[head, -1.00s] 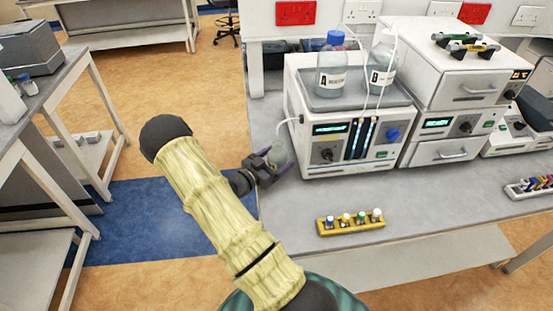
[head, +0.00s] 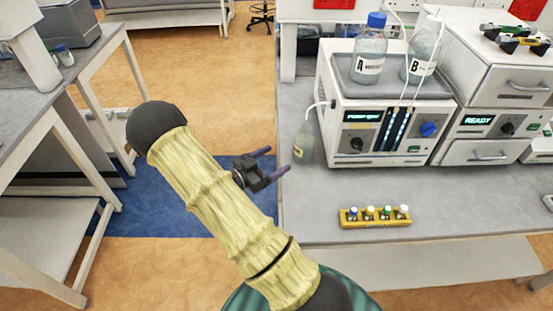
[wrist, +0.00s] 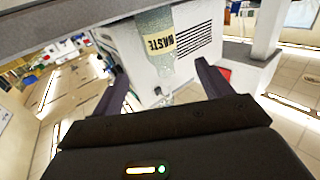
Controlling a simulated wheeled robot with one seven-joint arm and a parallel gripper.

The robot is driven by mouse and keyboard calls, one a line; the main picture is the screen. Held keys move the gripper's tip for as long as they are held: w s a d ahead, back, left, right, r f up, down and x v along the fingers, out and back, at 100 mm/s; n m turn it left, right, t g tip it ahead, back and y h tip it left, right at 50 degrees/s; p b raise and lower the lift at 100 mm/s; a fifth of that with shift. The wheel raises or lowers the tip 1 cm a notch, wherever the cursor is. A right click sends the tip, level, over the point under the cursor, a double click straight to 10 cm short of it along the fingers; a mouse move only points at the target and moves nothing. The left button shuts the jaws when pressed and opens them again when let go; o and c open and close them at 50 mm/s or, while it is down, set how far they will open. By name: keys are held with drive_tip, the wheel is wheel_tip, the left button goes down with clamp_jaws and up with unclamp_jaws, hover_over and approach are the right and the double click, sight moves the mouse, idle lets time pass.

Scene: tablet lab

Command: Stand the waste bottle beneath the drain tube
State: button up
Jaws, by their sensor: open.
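The waste bottle (head: 303,147) is a clear, greenish bottle standing upright on the bench at the left side of the white instrument. In the wrist view it appears upside down with a "WASTE" label (wrist: 159,44). The white drain tube (head: 314,106) comes out of the instrument's left side and bends down; its end appears to be just above the bottle's mouth. Exact alignment is hard to tell. My gripper (head: 278,160) is open and empty, left of the bottle at the bench edge, apart from it, with its fingers pointing toward it.
The white instrument (head: 375,140) carries bottle A (head: 369,50) and bottle B (head: 421,52) on top. A yellow rack (head: 375,217) with several capped vials sits near the bench front. Floor left of the bench (head: 330,190) is free; another bench stands farther left.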

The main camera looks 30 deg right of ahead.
idle(0.4)
drive_tip(key=w+a+n+t+y, duration=0.4)
drive_tip(key=w+t+y, duration=0.15)
drive_tip(key=y, duration=0.25)
drive_tip(key=a+r+n+y, duration=0.3)
drive_tip(key=a+n+y, duration=0.25)
drive_tip(key=a, duration=0.25)
drive_tip(key=s+a+r+n+g+y, duration=0.2)
drive_tip(key=s+n, duration=0.2)
drive_tip(key=s, duration=0.4)
drive_tip(key=s+a+r+n+g+y, duration=0.2)
drive_tip(key=s+a+r+n, duration=0.1)
drive_tip(key=s, duration=0.6)
drive_tip(key=shift+s+n, duration=0.15)
drive_tip(key=shift+n, duration=0.2)
drive_tip(key=shift+y, duration=0.25)
